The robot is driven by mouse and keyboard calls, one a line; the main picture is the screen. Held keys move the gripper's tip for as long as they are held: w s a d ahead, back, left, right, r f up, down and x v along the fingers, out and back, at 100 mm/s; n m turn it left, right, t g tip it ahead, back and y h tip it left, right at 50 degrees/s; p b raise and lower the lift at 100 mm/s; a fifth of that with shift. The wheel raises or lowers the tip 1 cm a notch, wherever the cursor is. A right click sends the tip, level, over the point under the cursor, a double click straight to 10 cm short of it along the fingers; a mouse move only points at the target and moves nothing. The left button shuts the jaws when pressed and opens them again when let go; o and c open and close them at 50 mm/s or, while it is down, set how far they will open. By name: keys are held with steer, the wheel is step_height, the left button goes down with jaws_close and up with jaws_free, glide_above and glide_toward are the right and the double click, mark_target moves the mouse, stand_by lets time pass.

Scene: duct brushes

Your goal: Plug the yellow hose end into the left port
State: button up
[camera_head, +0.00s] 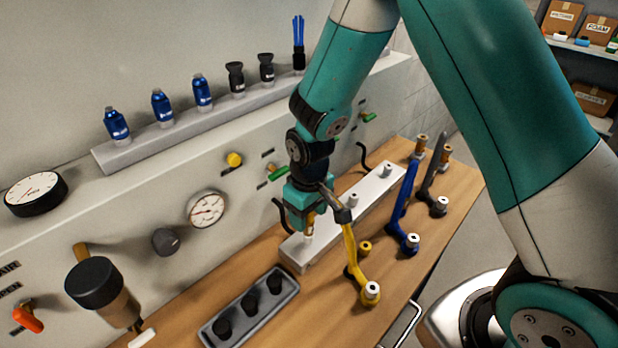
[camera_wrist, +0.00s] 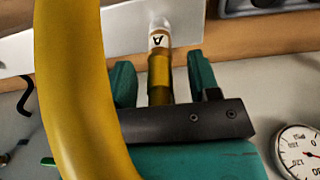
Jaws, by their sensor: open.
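The pale port block (camera_head: 365,193) lies on the bench, with its left port under my gripper and two further ports showing to the right. The yellow hose (camera_head: 349,243) runs from a bench fitting (camera_head: 371,292) up to my gripper. Its brass end (camera_head: 309,226) stands upright at the left port; it also shows in the wrist view (camera_wrist: 160,78), near a white band marked "A". Whether it is fully seated I cannot tell. My gripper (camera_head: 304,212) is open, its teal fingers on either side of the hose end, apart from it in the wrist view (camera_wrist: 163,75). The hose crosses the wrist view's left side.
A blue hose (camera_head: 403,205) and a grey hose (camera_head: 433,180) stand right of the block. A dark tray (camera_head: 285,297) with black plugs lies in front. Gauges, knobs and valves line the wall panel, with bottles and brushes on the ledge (camera_head: 170,137) above.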

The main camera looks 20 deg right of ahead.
step_height(320, 180, up, 15)
steer(key=b, duration=0.1)
steer(key=shift+s+b, duration=0.2)
steer(key=shift+b, duration=0.1)
steer(key=shift+s, duration=0.1)
steer(key=s+a+r+n+y, duration=0.1)
steer(key=s+a+r+y, duration=0.1)
steer(key=s, duration=0.7)
steer(key=s+a+r+n+y, duration=0.1)
steer(key=s+r, duration=0.3)
steer(key=s, duration=0.6)
steer(key=shift+s+a+y, duration=0.3)
steer(key=shift+a+y, duration=0.3)
steer(key=shift+a, duration=0.3)
